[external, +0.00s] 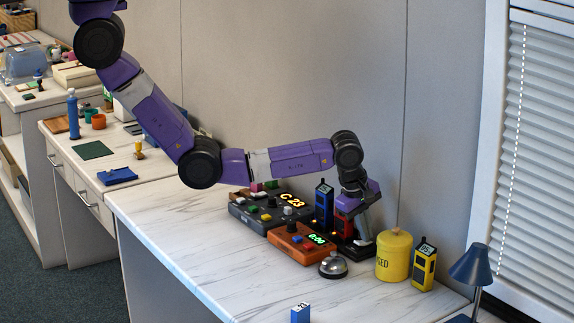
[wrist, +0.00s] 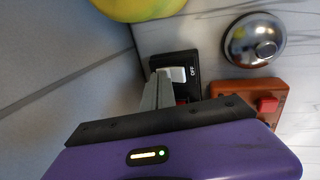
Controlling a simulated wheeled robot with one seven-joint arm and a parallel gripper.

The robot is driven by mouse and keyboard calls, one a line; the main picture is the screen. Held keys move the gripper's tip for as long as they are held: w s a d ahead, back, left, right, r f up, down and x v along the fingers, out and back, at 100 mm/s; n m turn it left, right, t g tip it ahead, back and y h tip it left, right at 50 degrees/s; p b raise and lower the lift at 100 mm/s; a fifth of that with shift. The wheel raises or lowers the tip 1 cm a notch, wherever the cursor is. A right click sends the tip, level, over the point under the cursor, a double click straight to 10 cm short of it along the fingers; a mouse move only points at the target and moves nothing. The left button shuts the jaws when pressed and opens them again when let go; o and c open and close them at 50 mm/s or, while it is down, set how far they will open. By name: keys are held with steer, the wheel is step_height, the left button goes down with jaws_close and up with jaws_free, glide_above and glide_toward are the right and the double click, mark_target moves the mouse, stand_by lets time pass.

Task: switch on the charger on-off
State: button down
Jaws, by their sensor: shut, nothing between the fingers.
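The charger (external: 352,249) is a dark base near the wall. A blue handheld radio (external: 324,204) and a red one (external: 342,224) stand at it, partly behind my arm. In the wrist view the black end of the charger (wrist: 157,62) carries a pale rocker switch (wrist: 176,74) with the word OFF printed beside it. My gripper (external: 366,239) is shut and empty, pointing down at this end. In the wrist view its fingertips (wrist: 165,80) are right at the switch and cover part of it. I cannot tell whether they touch it.
A yellow canister (external: 394,262) and a yellow radio (external: 424,266) stand close to the right. A silver bell (external: 333,266) sits in front. An orange timer box (external: 297,246) and a grey control box (external: 262,216) are to the left.

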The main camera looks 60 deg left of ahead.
steer(key=shift+s, duration=0.2)
steer(key=shift+s+p, duration=0.7)
steer(key=shift+p, duration=0.2)
steer(key=shift+r, duration=0.1)
steer(key=p+v, duration=0.4)
steer(key=p, duration=0.1)
steer(key=shift+r, duration=0.15)
steer(key=shift+s+r+b, duration=0.25)
steer(key=shift+r+b, duration=0.05)
steer(key=shift+b, duration=0.1)
steer(key=b+v, duration=0.1)
steer(key=v, duration=0.7)
steer(key=shift+s+r, duration=0.25)
steer(key=shift+r, duration=0.1)
steer(key=shift+w+f+b, duration=0.1)
steer(key=shift+f+b, duration=0.1)
steer(key=shift+b, duration=0.55)
